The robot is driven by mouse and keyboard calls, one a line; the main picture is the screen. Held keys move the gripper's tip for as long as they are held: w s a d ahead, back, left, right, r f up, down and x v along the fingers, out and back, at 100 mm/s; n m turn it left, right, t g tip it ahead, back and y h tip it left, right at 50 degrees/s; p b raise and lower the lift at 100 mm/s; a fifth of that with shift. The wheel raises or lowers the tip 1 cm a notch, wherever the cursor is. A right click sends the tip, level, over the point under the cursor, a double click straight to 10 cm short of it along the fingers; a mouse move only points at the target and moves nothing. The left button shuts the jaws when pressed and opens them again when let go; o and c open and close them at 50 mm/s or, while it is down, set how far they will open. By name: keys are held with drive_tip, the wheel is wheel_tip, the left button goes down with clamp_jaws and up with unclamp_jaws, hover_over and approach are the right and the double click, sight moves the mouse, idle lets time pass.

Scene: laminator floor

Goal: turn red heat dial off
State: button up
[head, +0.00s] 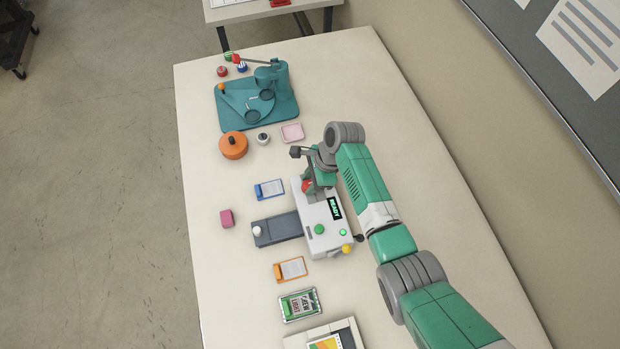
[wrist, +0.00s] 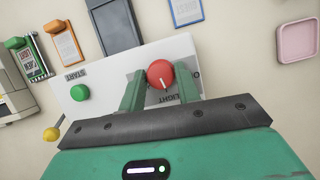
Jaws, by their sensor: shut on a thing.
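The red heat dial (wrist: 160,74) is on the top of the white laminator (wrist: 105,65), between my two fingers in the wrist view. Its white mark points toward the lower edge of the picture, near the printed word LIGHT. My gripper (wrist: 160,71) is shut on the dial. In the head view my gripper (head: 311,186) is over the far end of the laminator (head: 326,240), and only a bit of the red dial (head: 306,185) shows. The laminator's display reads READY. Part of the label around the dial is hidden by my fingers.
A green START button (wrist: 80,92) and a yellow-knobbed lever (wrist: 51,134) are on the laminator. A dark grey tray (head: 278,229) sticks out on its left. Blue (head: 269,189) and orange (head: 290,269) cards lie nearby. A teal press (head: 262,100) stands farther back.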

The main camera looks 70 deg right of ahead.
drive_tip(key=n, duration=0.2)
drive_tip(key=n+g+y+b, duration=0.1)
drive_tip(key=n, duration=0.1)
drive_tip(key=shift+w+d+f+n, duration=0.1)
drive_tip(key=shift+w+n, duration=0.05)
drive_tip(key=shift+n, duration=0.15)
drive_tip(key=shift+w+n+g+y+b, duration=0.1)
drive_tip(key=shift+n+g+y+b, duration=0.15)
drive_tip(key=shift+n+g+b, duration=0.7)
drive_tip(key=shift+n+g+y+b, duration=0.1)
drive_tip(key=shift+n+y+b, duration=0.2)
drive_tip(key=shift+n, duration=1.25)
drive_tip(key=o, duration=1)
drive_tip(key=shift+c, duration=0.2)
drive_tip(key=v, duration=0.8)
